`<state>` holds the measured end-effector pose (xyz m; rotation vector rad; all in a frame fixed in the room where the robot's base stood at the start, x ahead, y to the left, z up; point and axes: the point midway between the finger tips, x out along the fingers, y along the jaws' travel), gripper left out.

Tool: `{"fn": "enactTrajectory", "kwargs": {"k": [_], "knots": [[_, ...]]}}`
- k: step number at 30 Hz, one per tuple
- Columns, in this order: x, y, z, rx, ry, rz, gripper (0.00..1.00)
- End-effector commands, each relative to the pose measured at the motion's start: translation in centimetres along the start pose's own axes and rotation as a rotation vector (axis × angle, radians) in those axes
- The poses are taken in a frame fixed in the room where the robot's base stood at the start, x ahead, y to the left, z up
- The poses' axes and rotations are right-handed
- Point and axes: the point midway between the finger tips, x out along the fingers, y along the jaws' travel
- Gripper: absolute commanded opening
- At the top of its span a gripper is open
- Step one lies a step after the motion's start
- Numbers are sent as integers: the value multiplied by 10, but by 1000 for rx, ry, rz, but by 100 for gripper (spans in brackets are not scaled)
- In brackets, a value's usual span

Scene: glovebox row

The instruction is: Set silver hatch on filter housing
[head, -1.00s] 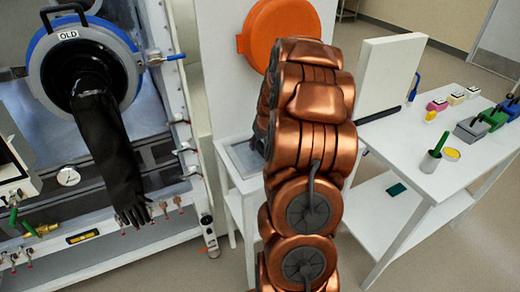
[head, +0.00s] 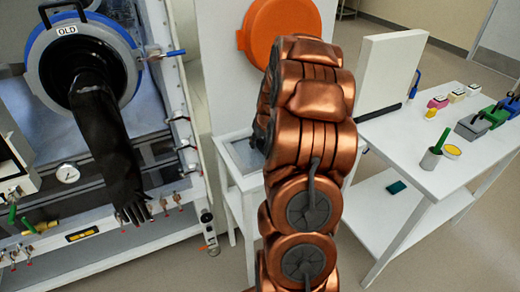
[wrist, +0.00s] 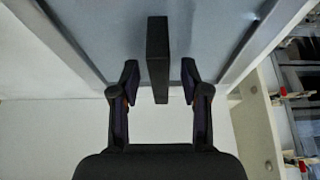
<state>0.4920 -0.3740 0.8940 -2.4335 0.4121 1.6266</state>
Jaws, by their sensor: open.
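In the wrist view a flat silver-grey panel (wrist: 215,35), which looks like the silver hatch, fills the upper middle inside pale rims. A dark upright bar (wrist: 157,55), like its handle, stands out from it. My gripper (wrist: 160,82) is open, with one finger on each side of the bar and a visible gap on both sides. In the head view a grey panel (head: 243,155) shows on top of a low white stand (head: 232,182), partly behind my copper arm. I cannot tell which part is the filter housing.
A glovebox with a blue ring port (head: 37,65) and hanging black glove (head: 105,140) stands at left. An orange round cover (head: 278,25) is on the white wall behind.

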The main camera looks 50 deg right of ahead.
Motion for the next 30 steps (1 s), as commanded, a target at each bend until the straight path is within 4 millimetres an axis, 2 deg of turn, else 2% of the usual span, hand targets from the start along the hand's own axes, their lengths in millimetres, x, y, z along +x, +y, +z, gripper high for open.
{"fn": "enactTrajectory", "kwargs": {"k": [13,26,30], "knots": [[1,0,0,0,0,0,46],[1,0,0,0,0,0,1],[1,0,0,0,1,0,0]]}}
